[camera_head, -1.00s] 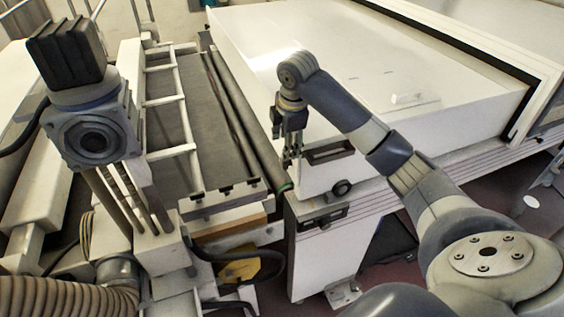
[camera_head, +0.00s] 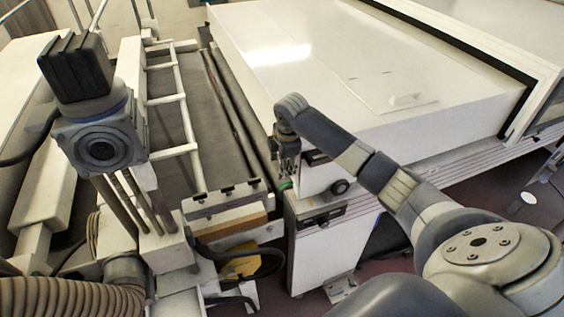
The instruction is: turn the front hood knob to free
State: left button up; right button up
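The large white hood (camera_head: 400,60) of the curing tunnel fills the upper middle and right. A round black knob (camera_head: 340,186) sits on its front end face, near the lower edge. A dark recessed handle above the knob is now partly covered by my arm. My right gripper (camera_head: 287,172) points down at the hood's front left corner, to the left of the knob and apart from it. Its fingers are small and dark here, and I cannot tell how far they are open or whether they touch the hood. My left gripper is not in view.
A dark conveyor belt (camera_head: 222,130) with a roller runs along the hood's left side. A machine post with a black motor (camera_head: 75,68) stands at the left. A ribbed hose (camera_head: 60,298) lies at the lower left. A white cabinet (camera_head: 325,250) stands below the hood.

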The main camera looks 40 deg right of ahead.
jog(key=c, duration=0.7)
jog(key=shift+w, duration=0.1)
jog(key=shift+g, duration=0.7)
jog(key=shift+c, duration=0.3)
jog(key=shift+r, duration=0.1)
jog(key=o, duration=1.1)
